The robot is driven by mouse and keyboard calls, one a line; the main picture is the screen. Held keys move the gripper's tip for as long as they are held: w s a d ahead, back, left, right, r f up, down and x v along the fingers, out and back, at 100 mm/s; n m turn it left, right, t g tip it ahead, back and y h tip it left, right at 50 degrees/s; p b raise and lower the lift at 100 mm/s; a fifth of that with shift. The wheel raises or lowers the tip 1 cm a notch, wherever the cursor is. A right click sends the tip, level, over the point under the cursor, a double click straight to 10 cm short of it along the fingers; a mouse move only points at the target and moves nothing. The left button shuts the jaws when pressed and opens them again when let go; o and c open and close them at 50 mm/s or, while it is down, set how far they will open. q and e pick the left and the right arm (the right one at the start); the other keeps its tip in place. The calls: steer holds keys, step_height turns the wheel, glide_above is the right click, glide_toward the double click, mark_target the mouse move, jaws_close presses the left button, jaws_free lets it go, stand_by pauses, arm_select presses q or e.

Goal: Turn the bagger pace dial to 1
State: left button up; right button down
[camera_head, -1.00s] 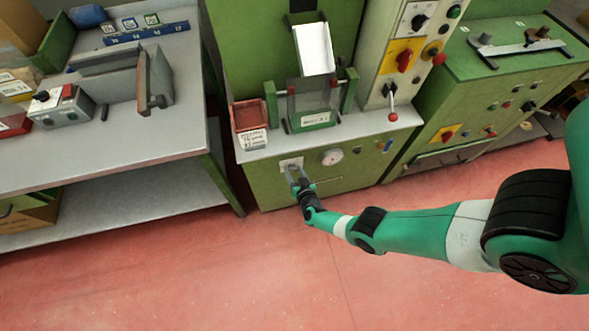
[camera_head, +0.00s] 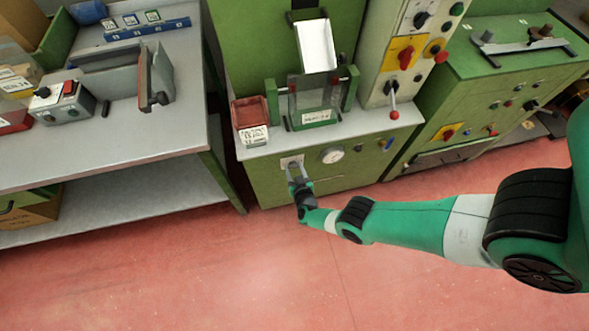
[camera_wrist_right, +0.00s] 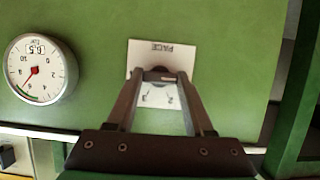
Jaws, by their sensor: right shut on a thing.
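The bagger pace dial (camera_wrist_right: 158,72) is a dark round knob on a white plate (camera_wrist_right: 168,48) marked PACE, which appears upside down in the right wrist view. The digits 3 and 2 show on the plate between my fingers. My right gripper (camera_wrist_right: 159,80) is shut on the dial, one finger on each side. In the head view my right gripper (camera_head: 293,178) is at the white plate (camera_head: 291,162) on the green machine's front panel, and it hides most of the dial. The dial's exact setting cannot be read. My left gripper is not in view.
A round gauge (camera_head: 332,155) sits beside the dial on the same panel. A red bin (camera_head: 250,112) stands on the ledge above. A grey workbench (camera_head: 170,118) is at the left. The red floor (camera_head: 200,270) in front is clear.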

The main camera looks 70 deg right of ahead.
steer(key=shift+c, duration=1.4)
jaws_free()
steer(key=shift+a, duration=0.1)
steer(key=shift+s+a+r+p, duration=0.2)
steer(key=shift+r+p, duration=0.15)
steer(key=shift+p, duration=0.15)
steer(key=p+v, duration=0.6)
steer(key=v, duration=0.4)
steer(key=shift+s+a+p, duration=0.2)
steer(key=shift+a+p, duration=0.1)
steer(key=shift+a, duration=0.05)
